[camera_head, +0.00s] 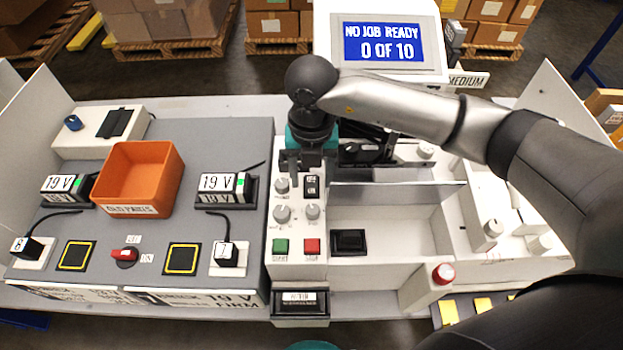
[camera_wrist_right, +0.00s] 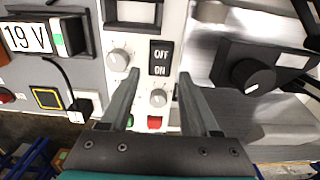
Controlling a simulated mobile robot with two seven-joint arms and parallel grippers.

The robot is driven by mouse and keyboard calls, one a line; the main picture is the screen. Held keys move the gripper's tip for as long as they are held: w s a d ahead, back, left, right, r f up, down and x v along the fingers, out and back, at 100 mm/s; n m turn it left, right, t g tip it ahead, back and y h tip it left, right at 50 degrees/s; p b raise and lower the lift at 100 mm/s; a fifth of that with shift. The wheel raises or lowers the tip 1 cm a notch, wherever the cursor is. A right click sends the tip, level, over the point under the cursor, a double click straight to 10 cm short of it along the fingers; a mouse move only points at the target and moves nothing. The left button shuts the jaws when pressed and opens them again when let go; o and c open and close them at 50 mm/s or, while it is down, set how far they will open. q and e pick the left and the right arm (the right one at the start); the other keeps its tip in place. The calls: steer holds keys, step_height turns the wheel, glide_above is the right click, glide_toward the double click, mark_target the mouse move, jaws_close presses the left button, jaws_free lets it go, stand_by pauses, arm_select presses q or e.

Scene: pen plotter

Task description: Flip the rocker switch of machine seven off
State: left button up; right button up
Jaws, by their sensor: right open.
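The rocker switch (camera_head: 312,186) is a small black plate on the white control panel (camera_head: 297,245), between the grey bench and the white bays. In the right wrist view the rocker switch (camera_wrist_right: 159,58) reads OFF at the top and ON below; which side is pressed in cannot be told. My right gripper (camera_head: 305,168) is above the upper part of this panel. In the wrist view its open, empty fingers (camera_wrist_right: 157,80) straddle the line of the switch, apart from each other. My left gripper does not show.
Grey knobs (camera_head: 282,213) and a green button (camera_head: 281,246) and red button (camera_head: 312,246) crowd the panel. An orange bin (camera_head: 140,178) stands on the grey bench at left. A screen (camera_head: 383,42) reads NO JOB READY, 0 OF 10. A black plug block marked 7 (camera_head: 226,254) sits left of the panel.

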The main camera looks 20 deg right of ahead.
steer(key=shift+f, duration=1.05)
jaws_close()
